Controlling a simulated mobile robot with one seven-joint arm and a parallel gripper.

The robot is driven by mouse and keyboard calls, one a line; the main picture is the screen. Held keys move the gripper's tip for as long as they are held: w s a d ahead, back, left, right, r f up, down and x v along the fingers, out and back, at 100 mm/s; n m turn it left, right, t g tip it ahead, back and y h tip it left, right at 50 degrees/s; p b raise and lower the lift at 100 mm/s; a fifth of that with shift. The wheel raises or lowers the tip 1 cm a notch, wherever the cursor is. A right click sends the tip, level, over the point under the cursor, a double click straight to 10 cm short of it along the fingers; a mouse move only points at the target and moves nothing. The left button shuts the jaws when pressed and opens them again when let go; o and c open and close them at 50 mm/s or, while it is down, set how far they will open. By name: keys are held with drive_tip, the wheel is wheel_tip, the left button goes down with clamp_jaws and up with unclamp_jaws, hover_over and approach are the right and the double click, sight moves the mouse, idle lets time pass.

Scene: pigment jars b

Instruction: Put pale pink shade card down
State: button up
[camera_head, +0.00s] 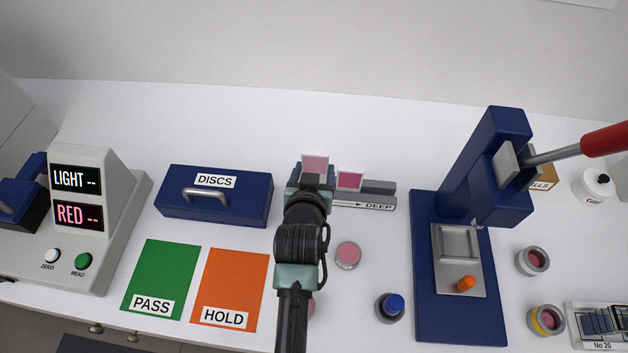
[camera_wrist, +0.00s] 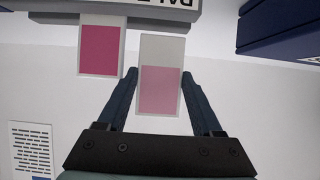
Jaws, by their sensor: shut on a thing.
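The pale pink shade card (camera_head: 315,164) is between the fingers of my gripper (camera_head: 313,182), which is shut on it. In the wrist view the card (camera_wrist: 160,92) has a grey upper part and a pink lower part, and my gripper's fingers (camera_wrist: 159,78) flank it. A deeper pink card (camera_head: 349,181) stands at the grey card rack (camera_head: 379,187), just right of the held card; it also shows in the wrist view (camera_wrist: 100,48). The rack's front label reads DEEP at its right end. My gripper hides the rack's left end, and whether the held card touches the rack is unclear.
The blue DISCS box (camera_head: 213,208) is left of my gripper, with green PASS (camera_head: 162,280) and orange HOLD (camera_head: 231,288) mats before it. A blue press (camera_head: 455,250) stands right.

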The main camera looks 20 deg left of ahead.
drive_tip(key=shift+f, duration=1.95)
drive_tip(key=shift+f, duration=0.2)
drive_tip(key=o, duration=1.2)
drive_tip(key=shift+r, duration=0.15)
drive_tip(key=shift+s+r, duration=0.1)
drive_tip(key=shift+r, duration=0.05)
drive_tip(key=v, duration=1.2)
